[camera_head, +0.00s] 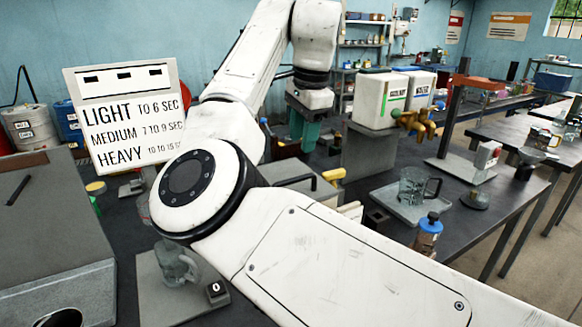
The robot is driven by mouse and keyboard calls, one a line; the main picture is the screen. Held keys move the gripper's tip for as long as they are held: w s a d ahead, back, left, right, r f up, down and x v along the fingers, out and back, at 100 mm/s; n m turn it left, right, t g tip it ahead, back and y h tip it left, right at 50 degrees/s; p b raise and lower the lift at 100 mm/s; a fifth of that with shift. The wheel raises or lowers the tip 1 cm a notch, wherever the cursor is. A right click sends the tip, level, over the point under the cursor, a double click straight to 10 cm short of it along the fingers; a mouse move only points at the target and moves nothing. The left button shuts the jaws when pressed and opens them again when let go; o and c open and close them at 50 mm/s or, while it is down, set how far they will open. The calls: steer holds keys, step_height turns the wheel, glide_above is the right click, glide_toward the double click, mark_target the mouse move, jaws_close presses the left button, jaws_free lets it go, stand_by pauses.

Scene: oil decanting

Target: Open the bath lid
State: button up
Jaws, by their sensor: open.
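A grey box with a black bar handle on top (295,181) is partly hidden behind my arm near the middle of the bench. It may be the bath with its lid, which looks closed, but my arm covers much of it. My gripper (303,128) has green fingers, points down and is open with nothing seen between them. It appears above and beyond the black handle, apart from it. Another grey housing with a sloped panel and a black handle (18,190) stands at the left edge; I cannot tell which one is the bath.
A sign with pour times (128,112) stands at left. A glass mug (175,266) and a small black timer (216,291) are in front. A glass jug (414,187) on a tray, a blue-capped bottle (428,234) and white containers (380,98) are at right.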

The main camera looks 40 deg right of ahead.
mark_target(297, 179)
steer(key=f, duration=0.3)
steer(key=w+f+p, duration=0.1)
steer(key=f, duration=0.2)
steer(key=w+f, duration=0.1)
steer(key=f, duration=0.2)
steer(key=shift+d+f, duration=0.25)
steer(key=shift+f, duration=0.15)
jaws_close()
